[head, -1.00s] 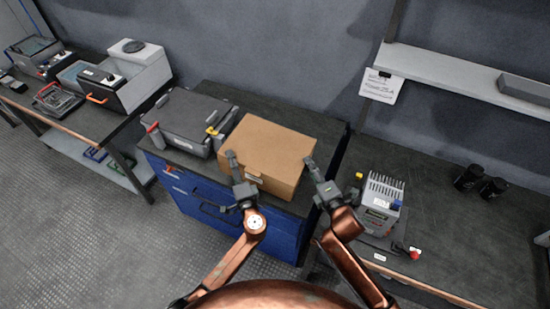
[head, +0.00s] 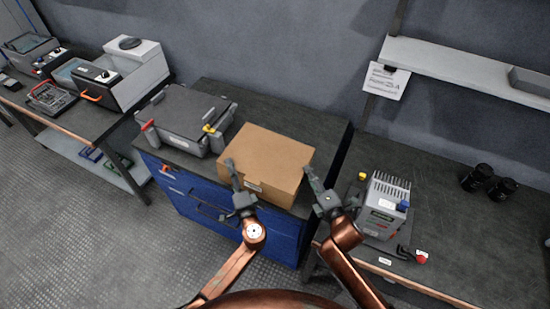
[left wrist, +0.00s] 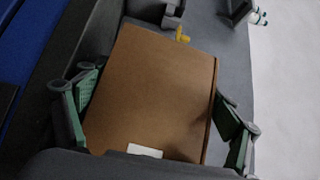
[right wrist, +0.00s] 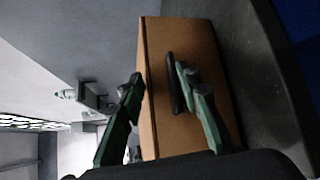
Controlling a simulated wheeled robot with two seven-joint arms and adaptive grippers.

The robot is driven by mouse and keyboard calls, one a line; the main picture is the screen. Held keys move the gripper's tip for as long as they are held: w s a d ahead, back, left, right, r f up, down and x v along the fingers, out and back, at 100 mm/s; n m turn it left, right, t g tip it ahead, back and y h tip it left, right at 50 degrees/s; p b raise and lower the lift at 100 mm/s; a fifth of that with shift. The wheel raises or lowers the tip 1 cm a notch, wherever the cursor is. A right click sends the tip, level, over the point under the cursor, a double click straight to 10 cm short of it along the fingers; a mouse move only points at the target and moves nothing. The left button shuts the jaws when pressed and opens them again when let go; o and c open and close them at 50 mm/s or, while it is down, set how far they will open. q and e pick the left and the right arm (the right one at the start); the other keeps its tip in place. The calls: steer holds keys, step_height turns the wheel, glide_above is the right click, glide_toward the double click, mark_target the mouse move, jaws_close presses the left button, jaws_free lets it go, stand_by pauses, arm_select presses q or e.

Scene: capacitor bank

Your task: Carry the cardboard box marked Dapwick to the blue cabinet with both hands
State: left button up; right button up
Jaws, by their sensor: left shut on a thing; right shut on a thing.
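The brown cardboard box (head: 266,153) is at the right part of the blue cabinet's top (head: 260,104). It is level and close over or on the top; I cannot tell whether it touches. A small white label shows on its front, its writing unreadable. My left gripper (head: 233,182) is shut on the box at its front left; the left wrist view shows the box (left wrist: 150,95) between its fingers. My right gripper (head: 316,188) is shut on the box's right side. In the right wrist view a dark slot (right wrist: 172,84) shows in the box wall beside one finger.
A grey case (head: 184,115) with red and yellow terminals stands left of the box on the cabinet. A grey finned device (head: 382,205) stands on the right bench, near my right arm. Black cylinders (head: 478,177) are farther right. The cabinet top behind the box is clear.

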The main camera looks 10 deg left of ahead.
arm_select(q)
steer(key=o, duration=0.9)
steer(key=shift+d+f, duration=0.1)
steer(key=shift+d, duration=0.3)
arm_select(e)
steer(key=o, duration=0.9)
steer(key=shift+s+a+f, duration=0.1)
steer(key=shift+a+f, duration=0.15)
steer(key=shift+f, duration=0.1)
arm_select(q)
steer(key=o, duration=0.3)
steer(key=shift+a, duration=0.1)
arm_select(e)
steer(key=o, duration=0.3)
steer(key=shift+r, duration=0.15)
arm_select(q)
steer(key=shift+o, duration=0.3)
steer(key=shift+a, duration=0.1)
arm_select(e)
steer(key=shift+o, duration=0.7)
steer(key=shift+d, duration=0.15)
arm_select(q)
steer(key=shift+f, duration=0.1)
steer(key=shift+s, duration=0.2)
steer(key=v, duration=0.7)
steer(key=shift+s+d+r, duration=0.2)
steer(key=shift+d+r, duration=0.05)
steer(key=shift+d, duration=0.1)
arm_select(e)
steer(key=shift+o, duration=0.7)
